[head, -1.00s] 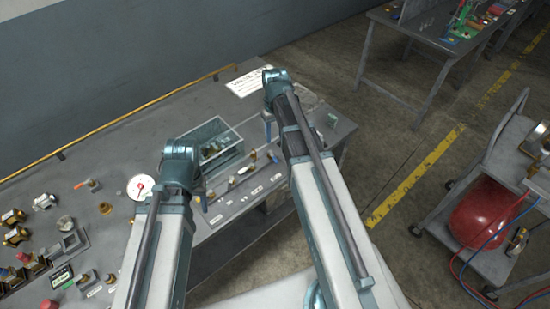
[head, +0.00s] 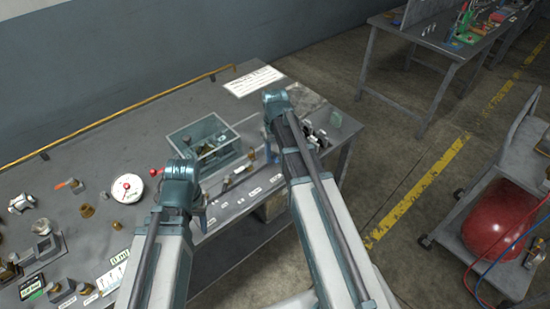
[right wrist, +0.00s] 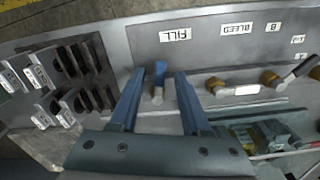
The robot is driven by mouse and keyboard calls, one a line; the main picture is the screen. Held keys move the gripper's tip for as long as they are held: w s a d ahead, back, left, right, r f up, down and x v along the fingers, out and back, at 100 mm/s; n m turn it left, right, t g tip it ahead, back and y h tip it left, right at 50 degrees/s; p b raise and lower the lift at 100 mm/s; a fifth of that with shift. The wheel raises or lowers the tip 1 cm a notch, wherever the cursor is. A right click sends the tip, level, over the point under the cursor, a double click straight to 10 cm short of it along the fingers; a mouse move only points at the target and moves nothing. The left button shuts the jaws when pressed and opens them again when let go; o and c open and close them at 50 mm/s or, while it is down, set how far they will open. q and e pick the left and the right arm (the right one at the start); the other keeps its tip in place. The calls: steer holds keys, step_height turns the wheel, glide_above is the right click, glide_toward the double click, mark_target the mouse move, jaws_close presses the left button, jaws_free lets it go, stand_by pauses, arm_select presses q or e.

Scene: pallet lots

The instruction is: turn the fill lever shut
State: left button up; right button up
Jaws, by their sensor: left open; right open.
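The fill lever (right wrist: 160,71) is a short blue handle on a brass valve body (right wrist: 157,95), in the right wrist view below the upside-down FILL label (right wrist: 175,34). The handle points up the picture towards that label. My right gripper (right wrist: 160,79) is open, with one blue finger on each side of the lever; I cannot tell whether either touches it. In the head view my right gripper (head: 271,152) is mostly hidden by its own arm, and I cannot make out the lever there. My left gripper (head: 204,218) is mostly hidden behind its wrist, over the bench's front part.
A white sheet (head: 253,82) lies behind.

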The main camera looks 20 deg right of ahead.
jaws_close()
stand_by(0.5)
steer(key=m, duration=0.1)
steer(key=a+m, duration=0.1)
steer(key=m, duration=0.1)
steer(key=shift+a+m, duration=0.15)
steer(key=shift+m, duration=0.15)
steer(key=m, duration=0.2)
steer(key=a+m, duration=0.1)
steer(key=shift+w+a+m, duration=0.1)
steer(key=shift+w+m, duration=0.15)
steer(key=shift+m, duration=0.05)
steer(key=m, duration=0.2)
steer(key=w+a+m, duration=0.1)
steer(key=m, duration=0.1)
steer(key=shift+a, duration=0.1)
steer(key=shift+w+a+m, duration=0.15)
steer(key=shift+w+m, duration=0.1)
steer(key=shift+m, duration=0.75)
steer(key=shift+w+a+m, duration=0.15)
steer(key=shift+w+m, duration=0.1)
steer(key=shift+m, duration=0.75)
